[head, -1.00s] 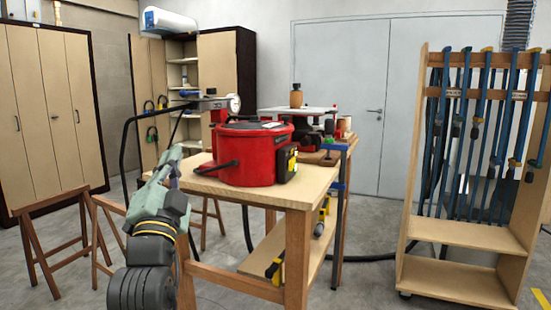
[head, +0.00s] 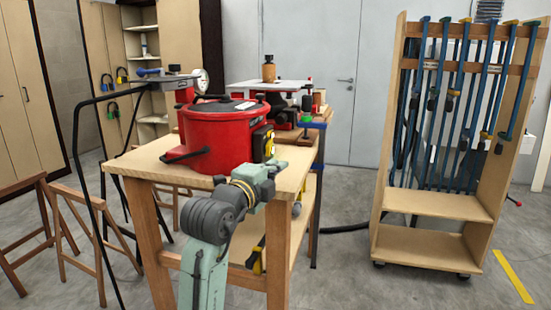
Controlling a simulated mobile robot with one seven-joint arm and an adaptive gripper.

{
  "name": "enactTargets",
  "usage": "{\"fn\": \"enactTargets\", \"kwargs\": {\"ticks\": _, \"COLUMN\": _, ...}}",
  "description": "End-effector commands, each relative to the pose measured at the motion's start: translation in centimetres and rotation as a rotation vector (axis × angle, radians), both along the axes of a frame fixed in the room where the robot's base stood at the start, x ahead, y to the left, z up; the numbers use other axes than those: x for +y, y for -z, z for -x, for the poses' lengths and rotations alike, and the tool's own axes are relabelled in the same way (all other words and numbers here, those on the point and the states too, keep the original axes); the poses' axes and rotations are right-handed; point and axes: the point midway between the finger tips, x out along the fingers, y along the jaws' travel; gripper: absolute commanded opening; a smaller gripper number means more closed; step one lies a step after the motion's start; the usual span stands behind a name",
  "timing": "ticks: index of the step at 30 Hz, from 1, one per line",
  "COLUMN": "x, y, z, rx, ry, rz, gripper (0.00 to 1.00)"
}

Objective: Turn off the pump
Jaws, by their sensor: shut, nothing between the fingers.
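The pump is a red round pot-like unit (head: 215,140) with a dark lid, standing on the wooden workbench (head: 145,160). A black and yellow switch box (head: 263,143) is fixed to its right side. My arm reaches up from the bottom of the picture past the front of the bench. My gripper (head: 277,166) is at the arm's far end, just below and to the right of the switch box. It looks small and dark, with its fingers shut and empty. I cannot tell whether it touches the box.
Wooden trestles (head: 75,235) are at left, a clamp rack (head: 432,207) at right. Floor between bench and rack is mostly clear.

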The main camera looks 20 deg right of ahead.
Motion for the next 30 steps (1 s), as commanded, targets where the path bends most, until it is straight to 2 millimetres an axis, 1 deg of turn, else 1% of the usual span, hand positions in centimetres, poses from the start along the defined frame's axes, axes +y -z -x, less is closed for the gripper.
{"fn": "enactTargets", "kwargs": {"ticks": 5, "x": -1.8, "y": -0.2, "z": -1.7, "rx": 0.002, "ry": 0.002, "rz": -0.001, "gripper": 0.00}}
{"fn": "enactTargets", "kwargs": {"ticks": 15, "x": -6.9, "y": -0.4, "z": -6.8, "rx": 0.002, "ry": 0.002, "rz": -0.001, "gripper": 0.00}}
{"fn": "enactTargets", "kwargs": {"ticks": 16, "x": -6.8, "y": -0.4, "z": -7.3, "rx": 0.003, "ry": -0.002, "rz": 0.001, "gripper": 0.00}}
{"fn": "enactTargets", "kwargs": {"ticks": 17, "x": -5.8, "y": -0.4, "z": -7.5, "rx": 0.002, "ry": -0.006, "rz": 0.002, "gripper": 0.00}}
{"fn": "enactTargets", "kwargs": {"ticks": 18, "x": -5.2, "y": -0.3, "z": -7.7, "rx": 0.003, "ry": -0.005, "rz": 0.003, "gripper": 0.00}}
{"fn": "enactTargets", "kwargs": {"ticks": 21, "x": -4.1, "y": -0.2, "z": -8.2, "rx": 0.002, "ry": -0.003, "rz": 0.002, "gripper": 0.00}}
{"fn": "enactTargets", "kwargs": {"ticks": 25, "x": -3.4, "y": -0.1, "z": -8.5, "rx": 0.001, "ry": -0.001, "rz": 0.001, "gripper": 0.00}}
{"fn": "enactTargets", "kwargs": {"ticks": 30, "x": -3.1, "y": 0.0, "z": -8.6, "rx": -0.001, "ry": -0.001, "rz": 0.001, "gripper": 0.00}}
